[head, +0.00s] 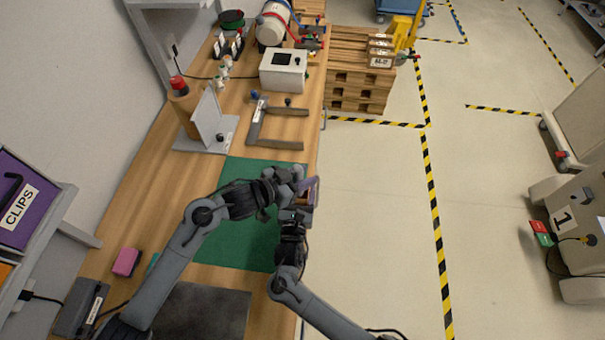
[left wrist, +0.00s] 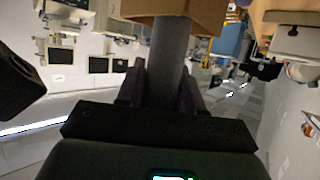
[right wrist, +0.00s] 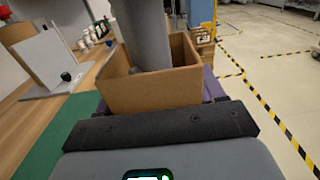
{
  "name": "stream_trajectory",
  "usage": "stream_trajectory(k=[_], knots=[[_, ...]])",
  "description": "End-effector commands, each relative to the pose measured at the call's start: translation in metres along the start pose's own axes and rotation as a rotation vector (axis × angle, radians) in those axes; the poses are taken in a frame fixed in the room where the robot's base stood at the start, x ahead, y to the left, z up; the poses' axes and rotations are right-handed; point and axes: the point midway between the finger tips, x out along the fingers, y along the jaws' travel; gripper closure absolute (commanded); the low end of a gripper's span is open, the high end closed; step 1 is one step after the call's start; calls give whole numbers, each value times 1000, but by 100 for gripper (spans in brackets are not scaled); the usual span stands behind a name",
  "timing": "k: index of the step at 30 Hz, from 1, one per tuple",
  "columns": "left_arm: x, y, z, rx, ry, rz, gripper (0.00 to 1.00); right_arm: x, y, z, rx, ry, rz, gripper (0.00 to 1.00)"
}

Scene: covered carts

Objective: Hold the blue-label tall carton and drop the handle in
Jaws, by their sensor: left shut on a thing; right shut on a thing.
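The tall carton (right wrist: 150,92) is brown cardboard with an open top. It fills the middle of the right wrist view, shut in my right gripper (head: 297,212); its blue label is not visible. In the head view a small part of the carton (head: 303,200) shows between my grippers. My left gripper (head: 298,188) is shut on the handle, a grey cylinder (left wrist: 170,62). In the right wrist view the handle (right wrist: 142,35) comes down tilted into the carton's opening.
A green mat (head: 256,252) lies on the wooden bench under my arms. A grey stand with an upright panel (head: 207,120), a grey U-shaped fixture (head: 283,140) and a white box (head: 283,70) stand farther back. A pink block (head: 125,262) lies at the left. The bench edge is close to the carton.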

Motion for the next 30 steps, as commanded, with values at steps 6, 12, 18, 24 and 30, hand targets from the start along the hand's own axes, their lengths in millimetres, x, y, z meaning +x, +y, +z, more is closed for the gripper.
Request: stream_trajectory(k=[6,12,18,24,30], knots=[[0,0,1,0,1,0,100,0,0,0,-1,1,0,62],[0,0,0,-1,1,0,56,0,0,0,-1,1,0,62],[0,0,0,-1,1,0,34,0,0,0,-1,1,0,62],[0,0,1,-1,0,0,34,0,0,0,-1,1,0,62],[-4,-1,-10,0,3,-1,34,0,0,0,-1,1,0,62]])
